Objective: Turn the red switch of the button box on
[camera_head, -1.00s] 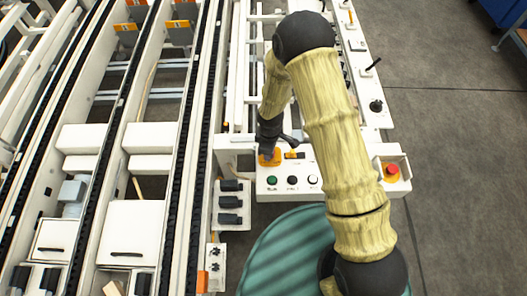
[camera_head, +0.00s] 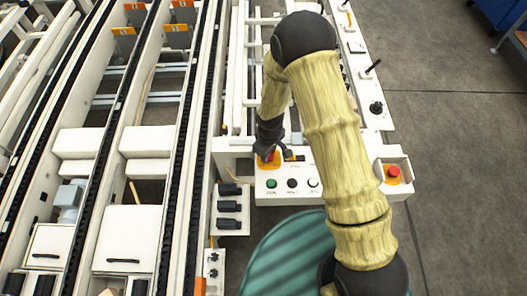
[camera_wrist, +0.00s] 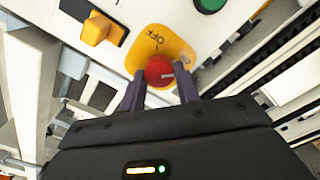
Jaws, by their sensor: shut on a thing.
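The button box (camera_head: 292,190) is a white panel below my arm in the head view. Its red switch (camera_wrist: 159,71) is a round red knob with a pale mark, on a yellow plate (camera_wrist: 172,46) with dark lettering, in the wrist view. In the head view the switch (camera_head: 270,159) shows only in part beneath my gripper. My gripper (camera_wrist: 160,88) has its two dark fingers on either side of the red knob and is shut on it. The fingers hide the knob's lower sides.
An orange switch (camera_wrist: 97,28) and a green button (camera_wrist: 209,3) sit near the red switch. The panel also has a black and a white button. A red emergency button (camera_head: 393,172) is on a box to the right. Conveyor rails (camera_head: 196,130) run at the left.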

